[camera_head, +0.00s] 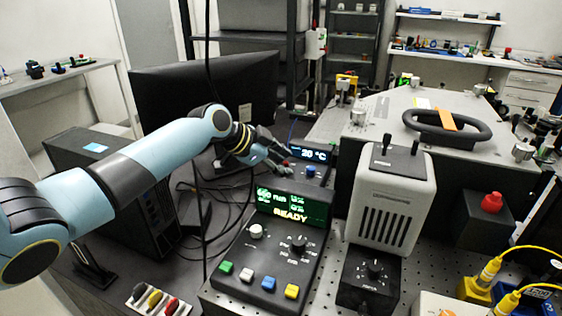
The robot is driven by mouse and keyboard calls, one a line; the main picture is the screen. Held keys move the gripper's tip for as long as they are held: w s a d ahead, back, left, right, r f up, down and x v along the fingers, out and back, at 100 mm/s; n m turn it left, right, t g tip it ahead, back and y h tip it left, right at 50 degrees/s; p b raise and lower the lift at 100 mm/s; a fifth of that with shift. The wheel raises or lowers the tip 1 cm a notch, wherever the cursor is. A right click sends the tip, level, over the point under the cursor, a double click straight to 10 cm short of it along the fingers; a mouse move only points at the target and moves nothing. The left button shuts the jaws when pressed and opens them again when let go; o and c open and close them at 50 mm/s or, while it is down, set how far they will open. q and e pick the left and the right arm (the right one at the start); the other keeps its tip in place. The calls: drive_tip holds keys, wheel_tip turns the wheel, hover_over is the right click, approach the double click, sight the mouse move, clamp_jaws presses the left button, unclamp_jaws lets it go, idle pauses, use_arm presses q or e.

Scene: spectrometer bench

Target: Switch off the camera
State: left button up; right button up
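My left arm comes in from the left, and its gripper (284,158) hangs just left of a small dark box with a blue "20 °C" display (314,154). A blue knob (311,171) sits on that box below the display. A small red spot shows by the fingertips; I cannot tell whether they touch it. The finger opening is too small to judge. No thing in view is clearly labelled as the camera. In front is a dark control box with a green "READY" screen (291,212). My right gripper is out of view.
The control box has a round dial (298,244) and several coloured buttons. A grey slotted housing (392,198) with two levers stands right of it. A large monitor (205,95) stands behind my arm. A red button (491,202) and yellow cables are at right.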

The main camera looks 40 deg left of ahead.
use_arm(q)
drive_tip(key=shift+c, duration=0.2)
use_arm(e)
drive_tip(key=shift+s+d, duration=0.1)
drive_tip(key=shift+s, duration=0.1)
use_arm(q)
clamp_jaws()
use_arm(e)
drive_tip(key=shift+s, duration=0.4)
